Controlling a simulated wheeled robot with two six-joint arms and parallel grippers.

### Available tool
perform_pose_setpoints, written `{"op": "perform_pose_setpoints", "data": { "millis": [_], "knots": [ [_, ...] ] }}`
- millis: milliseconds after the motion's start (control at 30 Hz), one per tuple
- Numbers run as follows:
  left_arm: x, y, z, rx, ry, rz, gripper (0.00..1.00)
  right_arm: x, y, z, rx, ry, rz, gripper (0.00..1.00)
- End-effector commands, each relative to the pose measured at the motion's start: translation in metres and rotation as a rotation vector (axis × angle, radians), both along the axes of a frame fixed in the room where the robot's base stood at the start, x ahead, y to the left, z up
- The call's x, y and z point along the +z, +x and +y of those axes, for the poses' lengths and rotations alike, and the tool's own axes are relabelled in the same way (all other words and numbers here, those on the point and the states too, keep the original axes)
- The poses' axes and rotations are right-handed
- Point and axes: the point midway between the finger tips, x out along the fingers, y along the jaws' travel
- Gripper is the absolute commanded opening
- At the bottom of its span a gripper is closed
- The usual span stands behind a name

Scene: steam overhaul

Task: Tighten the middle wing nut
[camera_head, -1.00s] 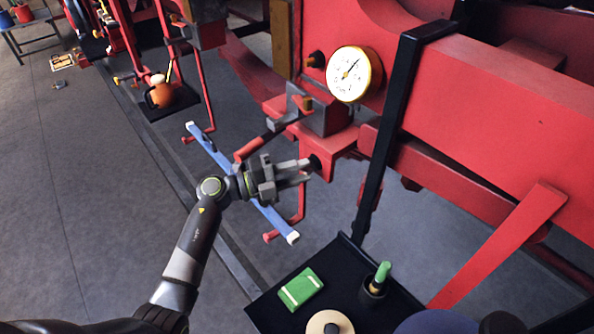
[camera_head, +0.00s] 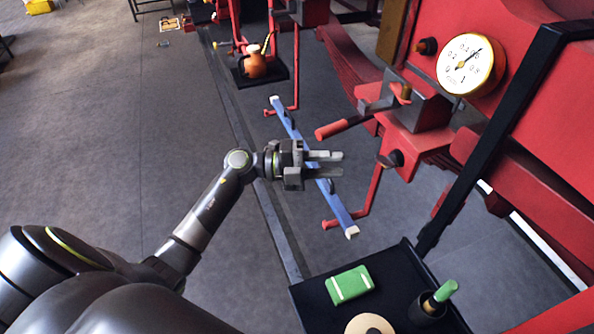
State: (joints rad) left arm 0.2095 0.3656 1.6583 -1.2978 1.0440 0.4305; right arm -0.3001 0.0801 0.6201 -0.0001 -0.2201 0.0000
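My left gripper (camera_head: 334,164) reaches in from the left, in front of the red machine. Its two fingers point right with a gap between them, and nothing shows in the gap. A dark knob-like fitting (camera_head: 391,159) sits to the right of the fingertips, clearly apart from them in the picture. Above it are a small orange-brown fitting (camera_head: 401,92) by a dark grey bracket (camera_head: 425,107), and another one (camera_head: 427,46) beside the gauge. I cannot tell for sure which fitting is the middle wing nut. My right gripper is out of view.
A white-faced gauge (camera_head: 470,63) is on the red frame (camera_head: 548,110). A blue bar (camera_head: 340,212) runs behind the gripper. A black tray (camera_head: 318,290) below holds a green block (camera_head: 349,285) and a green-handled tool (camera_head: 445,290).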

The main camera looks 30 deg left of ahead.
Motion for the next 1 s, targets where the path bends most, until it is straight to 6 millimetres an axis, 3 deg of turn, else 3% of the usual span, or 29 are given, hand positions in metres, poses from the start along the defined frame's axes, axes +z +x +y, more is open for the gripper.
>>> {"op": "perform_pose_setpoints", "data": {
  "millis": [200,400,867,1000],
  "knots": [
    [-0.006,-0.018,0.037,0.0,0.006,0.002,0.29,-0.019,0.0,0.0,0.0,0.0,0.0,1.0],
    [-0.006,-0.028,0.057,0.0,0.003,0.001,0.29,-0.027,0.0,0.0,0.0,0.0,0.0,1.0],
    [-0.004,-0.032,0.065,-0.001,-0.001,0.001,0.29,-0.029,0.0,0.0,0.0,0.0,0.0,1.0],
    [-0.004,-0.032,0.065,-0.001,-0.001,0.001,0.11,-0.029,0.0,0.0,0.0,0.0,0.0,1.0]
  ]
}}
